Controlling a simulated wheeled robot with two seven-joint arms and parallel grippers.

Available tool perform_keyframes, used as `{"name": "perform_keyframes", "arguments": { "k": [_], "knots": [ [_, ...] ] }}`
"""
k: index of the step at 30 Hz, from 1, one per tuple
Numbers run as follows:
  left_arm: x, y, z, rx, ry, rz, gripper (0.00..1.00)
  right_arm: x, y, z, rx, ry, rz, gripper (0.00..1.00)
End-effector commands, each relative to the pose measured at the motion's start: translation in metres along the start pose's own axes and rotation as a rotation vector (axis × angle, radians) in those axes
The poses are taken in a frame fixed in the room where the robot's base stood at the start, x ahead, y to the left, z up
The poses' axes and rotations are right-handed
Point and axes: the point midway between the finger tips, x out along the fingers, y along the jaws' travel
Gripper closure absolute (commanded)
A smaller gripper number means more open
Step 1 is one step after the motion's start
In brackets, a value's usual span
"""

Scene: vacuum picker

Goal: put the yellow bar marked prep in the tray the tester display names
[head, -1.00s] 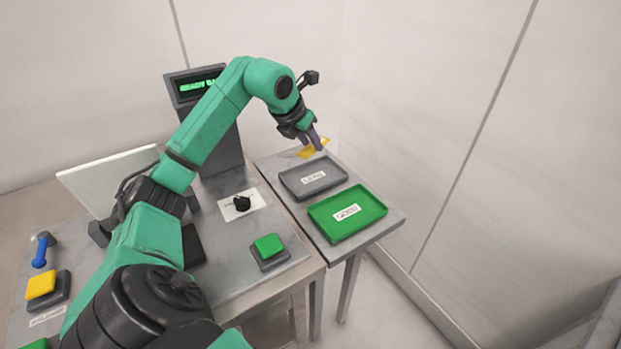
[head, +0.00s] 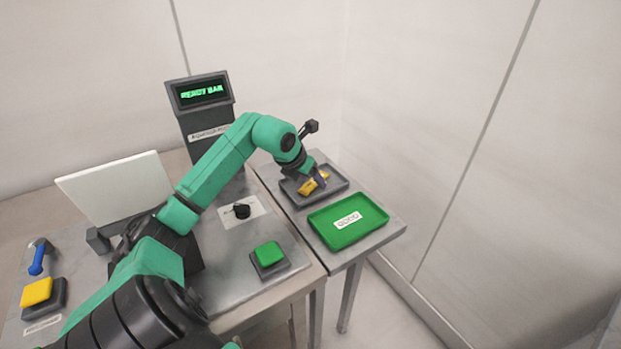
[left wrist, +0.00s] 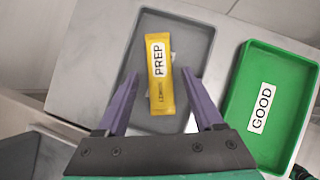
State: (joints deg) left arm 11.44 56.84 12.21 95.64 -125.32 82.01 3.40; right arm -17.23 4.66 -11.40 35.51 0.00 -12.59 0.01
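The yellow bar (head: 309,187), marked PREP, shows in the left wrist view (left wrist: 160,75) over the floor of the grey tray (head: 338,186). It covers most of that tray's label and appears to lie in it. My left gripper (head: 318,180) is above the grey tray. In the left wrist view its purple fingers (left wrist: 160,80) stand wide apart, one on each side of the bar, with gaps to it. The green tray (head: 372,207), labelled GOOD, is empty. The tester display (head: 202,92) reads READY BAR. My right gripper is not in view.
A green button (head: 269,254), a black knob (head: 241,211) and a yellow button (head: 37,291) are on the main table. A blue-handled item (head: 38,257) and a white panel (head: 117,190) stand at the left. Walls close off the back and right.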

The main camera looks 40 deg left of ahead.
Motion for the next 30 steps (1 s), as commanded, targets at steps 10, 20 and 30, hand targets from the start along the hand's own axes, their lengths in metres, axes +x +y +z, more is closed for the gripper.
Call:
{"name": "perform_keyframes", "arguments": {
  "k": [10,20,30],
  "knots": [
    [-0.029,0.001,0.0,0.004,-0.002,0.005,0.31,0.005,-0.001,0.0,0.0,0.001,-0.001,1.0],
    [-0.109,0.0,0.0,0.001,-0.002,0.003,0.31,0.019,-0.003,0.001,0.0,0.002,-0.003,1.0],
    [-0.121,0.0,0.001,0.0,0.0,0.0,0.31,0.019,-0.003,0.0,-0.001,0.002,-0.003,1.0]
  ]
}}
